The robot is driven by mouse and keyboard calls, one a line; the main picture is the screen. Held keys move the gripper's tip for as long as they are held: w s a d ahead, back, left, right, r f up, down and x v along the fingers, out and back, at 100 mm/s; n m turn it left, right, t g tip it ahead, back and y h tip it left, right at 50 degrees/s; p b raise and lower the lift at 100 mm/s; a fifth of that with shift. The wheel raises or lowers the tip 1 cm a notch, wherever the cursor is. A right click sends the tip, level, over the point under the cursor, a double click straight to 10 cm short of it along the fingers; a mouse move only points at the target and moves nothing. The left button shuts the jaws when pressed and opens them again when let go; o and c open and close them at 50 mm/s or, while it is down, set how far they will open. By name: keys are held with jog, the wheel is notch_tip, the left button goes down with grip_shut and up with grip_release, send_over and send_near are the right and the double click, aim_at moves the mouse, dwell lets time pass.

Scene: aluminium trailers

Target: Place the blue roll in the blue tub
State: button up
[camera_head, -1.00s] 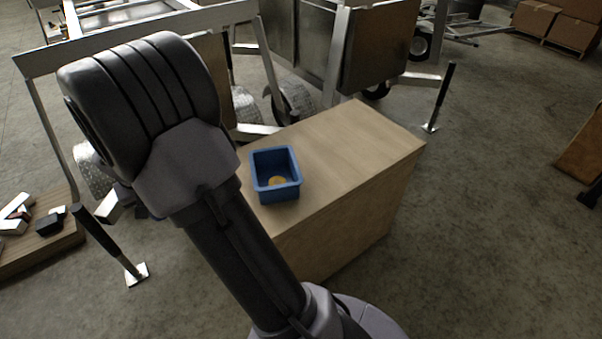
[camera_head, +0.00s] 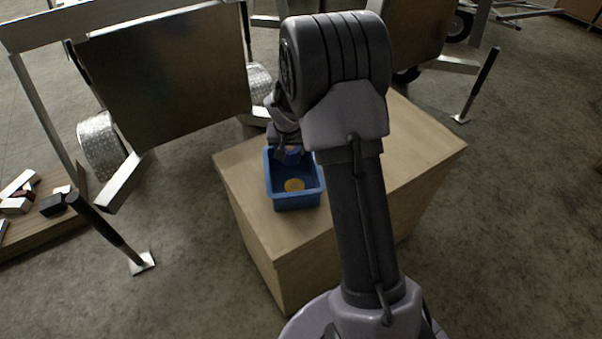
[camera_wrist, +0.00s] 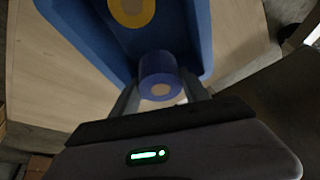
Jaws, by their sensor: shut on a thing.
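The blue roll (camera_wrist: 159,75) is held between the two fingers of my gripper (camera_wrist: 160,92), which is shut on it. The blue tub (camera_head: 296,201) stands on the wooden box. In the head view the gripper (camera_head: 288,150) is at the tub's far part, and the blue roll (camera_head: 293,155) shows just below it. In the wrist view the roll overlaps the blue tub (camera_wrist: 80,25) near one wall. I cannot tell whether the roll touches the tub. A yellow roll (camera_head: 294,185) lies on the tub floor; it also shows in the wrist view (camera_wrist: 132,8).
The wooden box (camera_head: 250,222) has bare top around the tub. Aluminium trailer parts (camera_head: 165,75) stand behind it. A low board with several metal pieces (camera_head: 45,225) is at the left. Posts on plates (camera_head: 112,235) stand on the open floor.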

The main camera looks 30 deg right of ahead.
notch_tip(320, 180, down, 8)
jog(key=b, duration=0.3)
jog(key=shift+r, duration=0.45)
jog(key=shift+f, duration=0.15)
jog(key=o, duration=1.4)
